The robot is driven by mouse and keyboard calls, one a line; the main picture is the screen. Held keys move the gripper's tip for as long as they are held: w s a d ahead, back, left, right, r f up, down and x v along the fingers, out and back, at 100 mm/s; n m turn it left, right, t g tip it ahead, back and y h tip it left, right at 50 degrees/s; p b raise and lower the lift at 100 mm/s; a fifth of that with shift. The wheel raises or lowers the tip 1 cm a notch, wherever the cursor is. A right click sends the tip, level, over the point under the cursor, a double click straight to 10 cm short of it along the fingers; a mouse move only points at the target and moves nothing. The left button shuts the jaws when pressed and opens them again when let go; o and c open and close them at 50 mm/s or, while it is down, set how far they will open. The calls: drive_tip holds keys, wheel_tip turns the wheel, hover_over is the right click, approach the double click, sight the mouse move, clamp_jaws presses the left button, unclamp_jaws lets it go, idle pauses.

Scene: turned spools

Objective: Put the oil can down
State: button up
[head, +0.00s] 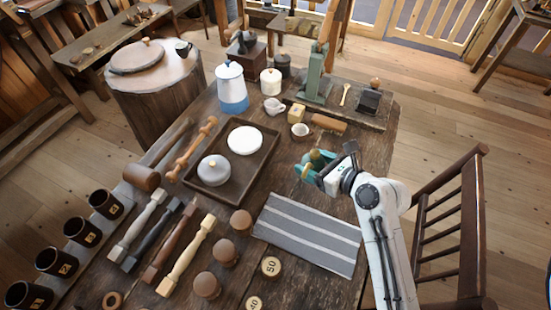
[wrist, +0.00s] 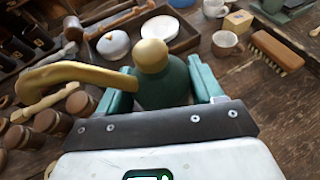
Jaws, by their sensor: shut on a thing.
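The oil can (wrist: 162,88) has a dark green body, a brass cap and a long curved brass spout that points left in the wrist view. My gripper (wrist: 160,80) is shut on its body, one teal finger on each side. In the head view the oil can (head: 316,156) is partly hidden by my gripper (head: 318,166), just beyond the striped cloth. It appears to be held above the table, but its underside is hidden and I cannot tell how high.
A grey striped cloth (head: 310,232) lies empty at the front right of the table. A dark tray (head: 258,168) holds a white disc and a lidded grey pot. A brush (head: 328,123), a mug (head: 300,131) and a wooden block stand beyond my gripper. Wooden knobs and spindles crowd the left.

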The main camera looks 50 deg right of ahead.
drive_tip(key=w+d+f, duration=0.1)
drive_tip(key=w+f, duration=0.2)
drive_tip(key=w+d+f, duration=0.2)
drive_tip(key=w+f, duration=0.1)
drive_tip(key=w, duration=0.1)
drive_tip(key=w+d+f, duration=0.2)
drive_tip(key=w+f, duration=0.1)
drive_tip(key=w, duration=0.1)
drive_tip(key=shift+w+d+f, duration=0.1)
drive_tip(key=shift+w+d, duration=0.1)
drive_tip(key=shift+w, duration=0.05)
drive_tip(key=shift+w+f+b, duration=0.1)
drive_tip(key=shift+f+b, duration=0.45)
drive_tip(key=shift+f, duration=1.05)
drive_tip(key=shift+f, duration=0.2)
drive_tip(key=o, duration=1.3)
drive_tip(key=shift+o, duration=0.2)
drive_tip(key=shift+r, duration=0.1)
